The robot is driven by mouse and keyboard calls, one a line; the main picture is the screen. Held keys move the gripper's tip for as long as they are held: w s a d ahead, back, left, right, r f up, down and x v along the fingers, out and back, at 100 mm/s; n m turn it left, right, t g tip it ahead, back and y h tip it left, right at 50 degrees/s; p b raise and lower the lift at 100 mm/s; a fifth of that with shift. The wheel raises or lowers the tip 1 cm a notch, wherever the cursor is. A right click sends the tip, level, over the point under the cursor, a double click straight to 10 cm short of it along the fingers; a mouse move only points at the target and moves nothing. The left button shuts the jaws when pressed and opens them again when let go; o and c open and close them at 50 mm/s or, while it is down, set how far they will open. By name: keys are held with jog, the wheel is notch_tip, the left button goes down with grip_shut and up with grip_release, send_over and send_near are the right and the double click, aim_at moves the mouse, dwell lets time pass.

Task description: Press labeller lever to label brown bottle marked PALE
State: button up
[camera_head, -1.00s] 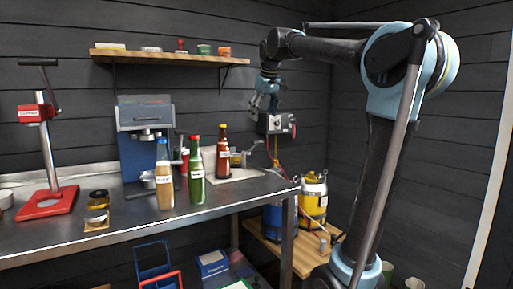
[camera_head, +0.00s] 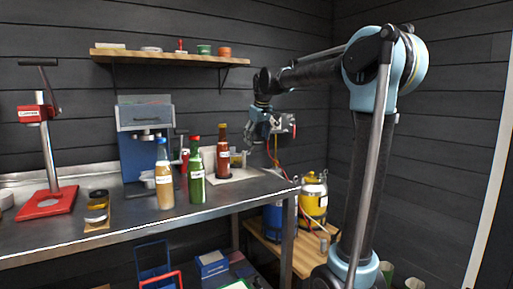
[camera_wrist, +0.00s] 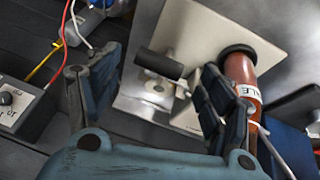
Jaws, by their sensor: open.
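In the wrist view the bottle (camera_wrist: 240,68) has a white label reading "ALE", the rest cut off. The labeller's lever (camera_wrist: 160,64) has a black cylindrical handle and shows between my fingers in that view. My gripper (camera_head: 254,142) is open and empty, above and just right of the bottle. Whether a finger touches the lever cannot be told.
A green bottle (camera_head: 196,175) and an amber bottle (camera_head: 163,178) stand in front, to the left. A blue machine (camera_head: 144,150) is behind them. A grey switch box (camera_wrist: 22,110) with wires is at the wrist view's left. A red capper (camera_head: 47,200) stands far left.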

aim_at(256, 144)
jog(key=shift+x, duration=2.1)
jog(key=c, duration=1.5)
